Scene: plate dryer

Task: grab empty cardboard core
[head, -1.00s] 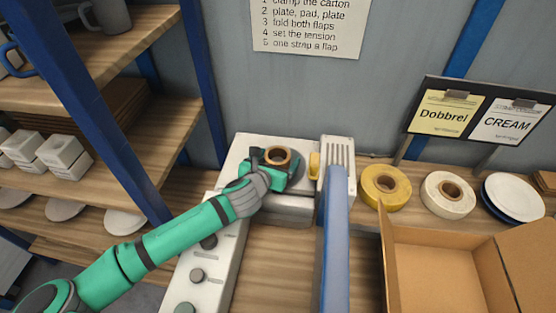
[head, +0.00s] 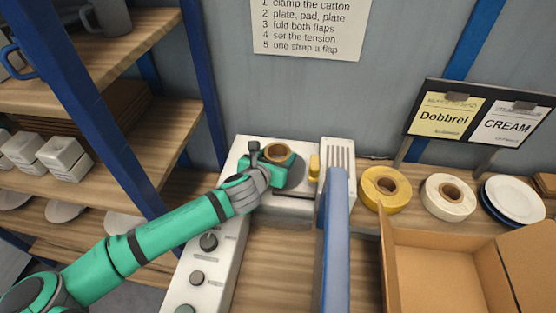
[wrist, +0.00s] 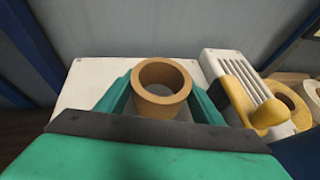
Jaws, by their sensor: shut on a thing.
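The empty cardboard core (head: 277,152) is a short brown tube, open at the top. It stands upright over the white strapping machine (head: 243,150) by the back wall. My gripper (head: 272,165) is shut on the core, with a green finger on each side. In the wrist view the core (wrist: 161,86) sits between the two fingers, and its hollow inside shows. Its lower part is hidden by my gripper. A dark grey round disc (head: 294,172) shows on the machine just right of the core. I cannot tell whether the core touches the machine.
A yellow lever (head: 314,166) and a blue upright panel (head: 336,240) stand right of my gripper. Yellow (head: 385,188) and white (head: 447,195) strap rolls lie farther right, behind an open carton (head: 440,262). A blue shelf post (head: 100,110) stands left.

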